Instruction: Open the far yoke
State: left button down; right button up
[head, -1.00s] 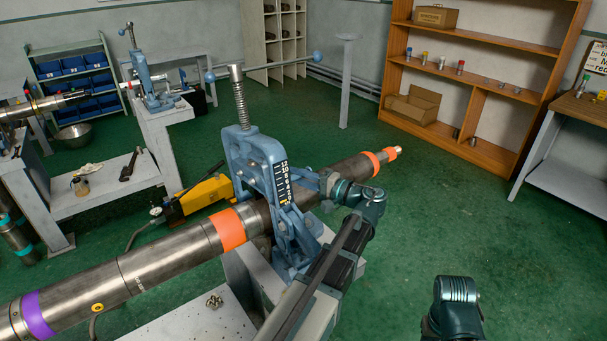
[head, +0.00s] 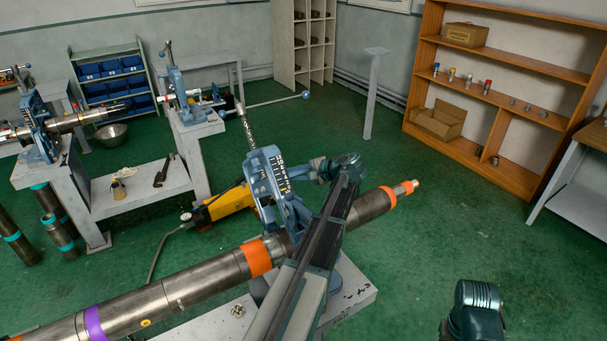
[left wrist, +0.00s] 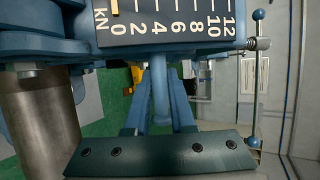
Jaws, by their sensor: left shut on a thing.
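The blue yoke (head: 268,182) with the black number scale stands over the long steel pipe (head: 205,285) and leans over to the left, its screw and T-bar tilted with it. My left gripper (head: 320,168) is at the yoke's right side, shut on a blue part of the yoke; my arm hides the lower vise and part of the contact. In the left wrist view the scale plate (left wrist: 170,20) fills the top, with a blue bar running down toward the dark finger pad. Only a dark wrist part of my right arm shows at the lower right; its gripper is out of view.
The vise stand (head: 345,295) is below the pipe. A yellow pump (head: 225,203) with a hose lies on the floor behind. Other blue vises (head: 178,95) stand at the back left. An orange shelf (head: 485,110) is at the right; the green floor between is clear.

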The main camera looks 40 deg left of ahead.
pick_arm(q)
jog(key=w+a+m+g+h+p, duration=0.1)
jog(key=w+a+h+p, duration=0.2)
jog(key=a, duration=1.1)
jog(key=shift+w+a+r+h+p, duration=0.3)
jog(key=shift+w+p, duration=0.75)
jog(key=shift+w, duration=0.5)
jog(key=shift+a, duration=0.1)
jog(key=c, duration=0.8)
grip_release()
jog(key=shift+o, duration=0.2)
